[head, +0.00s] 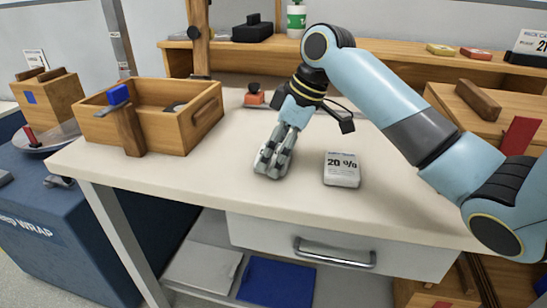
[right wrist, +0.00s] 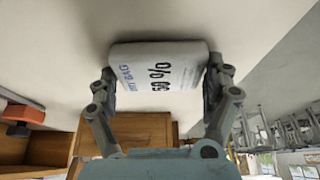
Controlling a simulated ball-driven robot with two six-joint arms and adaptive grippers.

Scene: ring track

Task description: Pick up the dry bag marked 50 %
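The dry bag marked 50 % (right wrist: 160,68) is pale, with its print upside down in the right wrist view. My right gripper (right wrist: 160,75) has one finger against each side of it and looks shut on it. In the head view my right gripper (head: 272,163) points down at the counter, and its fingers hide most of the bag. I cannot tell whether the bag still touches the counter. A second dry bag, marked 20 % (head: 342,169), stands on the counter to the right of the gripper. My left gripper is not in view.
The white counter (head: 225,195) has free room in front and left of the gripper. A wooden box (head: 185,125) stands at the left, and a small orange-and-black object (head: 254,97) behind. A shelf with a green-and-white bottle (head: 296,20) is at the back.

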